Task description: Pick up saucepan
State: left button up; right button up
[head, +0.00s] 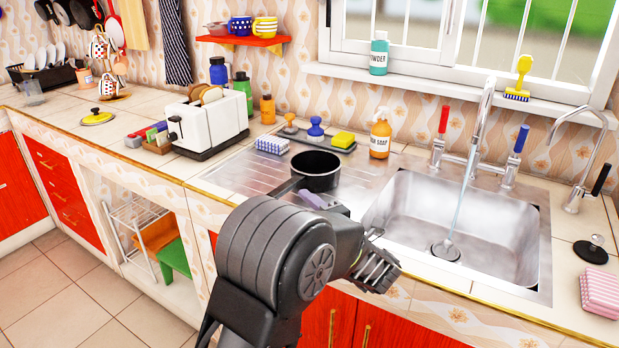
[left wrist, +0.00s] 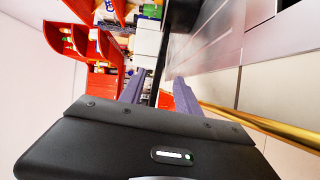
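The black saucepan (head: 316,172) stands upright on the steel drainboard, left of the sink. Its handle points toward the lower left and is partly hidden by my left arm. My left gripper (head: 312,199) shows only its purple-grey fingers beside the pan's near side, close to the handle; the rest is behind my arm. In the left wrist view the two fingers (left wrist: 159,88) are spread apart. A thin dark bar, seemingly the saucepan handle (left wrist: 156,80), shows in the gap between them; I cannot tell whether it touches either finger. My right gripper is not in view.
The sink (head: 470,225) with running water lies right of the saucepan. A white toaster (head: 207,125) stands to the left. The counter's front edge runs below my arm.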

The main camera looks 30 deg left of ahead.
aim_at(288, 190)
pick_arm(q)
jog(key=shift+x, duration=2.95)
jog(key=x, duration=0.6)
jog(key=shift+s+p, duration=0.1)
jog(key=shift+p, duration=0.3)
jog(key=shift+c, duration=0.2)
grip_shut()
